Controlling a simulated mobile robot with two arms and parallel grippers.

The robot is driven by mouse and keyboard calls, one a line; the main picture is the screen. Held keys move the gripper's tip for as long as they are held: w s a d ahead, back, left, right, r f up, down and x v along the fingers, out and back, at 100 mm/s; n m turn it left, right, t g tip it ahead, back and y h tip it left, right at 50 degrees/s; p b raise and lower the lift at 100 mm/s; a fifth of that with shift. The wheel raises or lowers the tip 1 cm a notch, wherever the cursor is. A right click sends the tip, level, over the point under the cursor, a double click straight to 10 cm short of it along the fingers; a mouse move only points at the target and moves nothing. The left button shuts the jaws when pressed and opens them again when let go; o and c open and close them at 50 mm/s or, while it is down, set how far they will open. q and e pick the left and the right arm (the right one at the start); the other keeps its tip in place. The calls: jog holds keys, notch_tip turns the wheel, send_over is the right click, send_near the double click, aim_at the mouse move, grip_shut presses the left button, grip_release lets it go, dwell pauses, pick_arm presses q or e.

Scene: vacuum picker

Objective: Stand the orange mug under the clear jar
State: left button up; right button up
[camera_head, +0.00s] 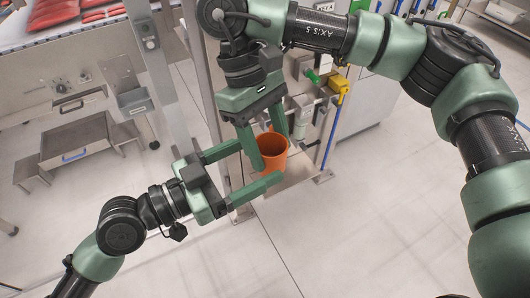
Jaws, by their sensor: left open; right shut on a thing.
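The orange mug (274,160) is in the middle of the head view, upright or nearly so, with its open top visible. My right gripper (267,142) reaches down from above and is shut on the mug, one finger on each side. My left gripper (261,162) comes in from the left, open, its two fingers spread at the mug's left side. I cannot tell whether they touch it. The mug's handle is not clearly visible.
A metal stand with a yellow valve (340,85), a green knob (312,76) and a blue pipe (329,133) is just behind the mug. A steel step (75,140) is at left, and red packs (55,12) lie top left. Pale tiled floor is clear at lower right.

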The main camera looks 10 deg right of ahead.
pick_arm(q)
jog(key=shift+x, duration=1.35)
jog(key=c, duration=1.5)
pick_arm(e)
jog(key=o, duration=1.5)
jog(key=shift+c, duration=0.2)
